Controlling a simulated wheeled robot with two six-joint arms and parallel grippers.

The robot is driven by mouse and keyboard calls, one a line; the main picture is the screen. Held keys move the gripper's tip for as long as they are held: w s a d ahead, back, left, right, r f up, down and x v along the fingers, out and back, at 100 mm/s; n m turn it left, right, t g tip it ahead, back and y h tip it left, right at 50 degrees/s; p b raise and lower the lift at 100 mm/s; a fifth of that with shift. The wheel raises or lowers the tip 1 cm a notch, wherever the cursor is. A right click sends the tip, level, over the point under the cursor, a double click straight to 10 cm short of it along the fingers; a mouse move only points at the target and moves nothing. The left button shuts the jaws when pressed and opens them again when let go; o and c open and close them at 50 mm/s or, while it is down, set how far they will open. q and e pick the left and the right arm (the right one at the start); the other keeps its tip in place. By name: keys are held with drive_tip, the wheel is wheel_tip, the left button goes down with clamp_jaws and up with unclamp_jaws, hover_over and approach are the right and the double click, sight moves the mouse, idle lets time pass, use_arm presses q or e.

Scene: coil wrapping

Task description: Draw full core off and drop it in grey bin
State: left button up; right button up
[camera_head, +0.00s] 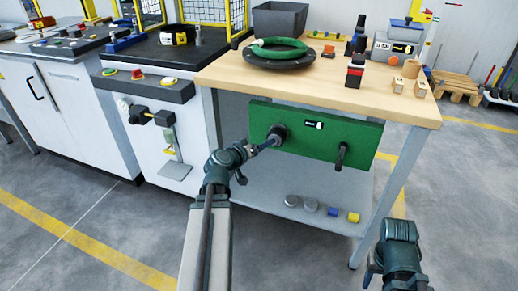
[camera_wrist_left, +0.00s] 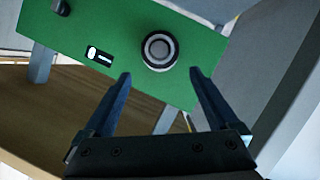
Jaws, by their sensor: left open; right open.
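A dark round piece, which looks like the core (camera_head: 278,130), sits on the front of the green panel (camera_head: 310,150) under the wooden workbench top. In the left wrist view the core (camera_wrist_left: 159,50) shows end-on with a pale ring, just beyond and between my fingertips. My left gripper (camera_head: 268,146) is open and empty, close in front of the panel and slightly below the core; its two fingers also show in the left wrist view (camera_wrist_left: 160,76). My right gripper (camera_head: 370,277) is low at the bottom right, away from the bench. The grey bin (camera_head: 280,18) stands on the bench at the back.
A black crank handle (camera_head: 342,155) sticks out of the panel's right side. A green coil (camera_head: 278,47) lies on a black disc on the bench. The lower shelf (camera_head: 270,196) holds small round pieces. A white cabinet (camera_head: 165,130) stands to the left.

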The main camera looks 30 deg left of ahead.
sight(275, 138)
use_arm(q)
drive_tip(key=b+x, duration=0.3)
drive_tip(key=x, duration=0.9)
drive_tip(key=shift+w+a+f+b, duration=0.1)
drive_tip(key=shift+b, duration=0.25)
clamp_jaws()
